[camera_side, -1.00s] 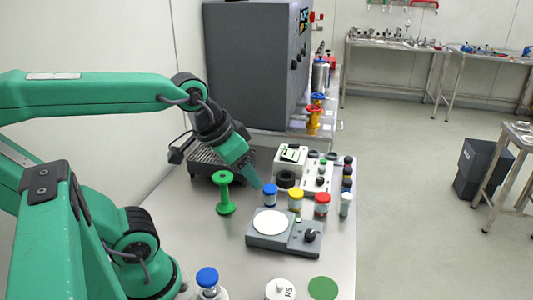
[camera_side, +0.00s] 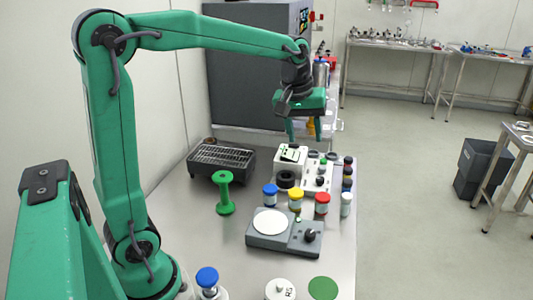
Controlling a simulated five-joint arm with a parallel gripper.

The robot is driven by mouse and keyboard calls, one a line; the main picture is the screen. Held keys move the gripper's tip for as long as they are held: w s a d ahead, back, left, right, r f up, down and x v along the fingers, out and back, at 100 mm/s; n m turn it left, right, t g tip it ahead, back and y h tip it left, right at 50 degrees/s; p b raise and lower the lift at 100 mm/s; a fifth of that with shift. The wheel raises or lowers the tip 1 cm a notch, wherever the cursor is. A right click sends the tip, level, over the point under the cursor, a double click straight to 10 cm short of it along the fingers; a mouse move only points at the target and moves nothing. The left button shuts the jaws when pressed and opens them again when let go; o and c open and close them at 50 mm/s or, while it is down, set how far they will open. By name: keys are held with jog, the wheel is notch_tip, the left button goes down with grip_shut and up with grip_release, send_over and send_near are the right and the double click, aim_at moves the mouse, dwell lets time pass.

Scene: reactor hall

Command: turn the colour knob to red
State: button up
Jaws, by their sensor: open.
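My gripper (camera_side: 304,132) points down with its two fingers apart, empty, in the air above the back of the table. Below it stands a white control panel (camera_side: 309,186) with a dark knob (camera_side: 320,181) and a small green spot (camera_side: 323,161). Nearer the camera, a grey device (camera_side: 270,243) with a round white plate (camera_side: 270,222) carries a black knob (camera_side: 310,236) at its right. My gripper touches neither knob. I cannot tell which knob is the colour knob, or where either points.
Jars with blue (camera_side: 270,188), yellow (camera_side: 295,194) and red (camera_side: 322,198) lids stand between panel and grey device. A white box (camera_side: 290,158) and black ring (camera_side: 285,179) sit left of the panel. A green spool (camera_side: 223,192) and grille unit (camera_side: 221,159) stand further left.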

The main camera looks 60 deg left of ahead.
jog(key=w+a+f+n+g, duration=0.1)
jog(key=w+a+f+n, duration=0.45)
jog(key=w, duration=0.45)
jog(key=n+g, duration=0.2)
jog(key=n, duration=0.1)
send_near(320, 178)
jog(key=shift+s, duration=0.2)
jog(key=shift+w+a+f+n, duration=0.1)
jog(key=shift+w+f+n, duration=0.05)
jog(key=shift+f+n, duration=0.15)
jog(key=shift+f, duration=3.95)
jog(key=c, duration=1)
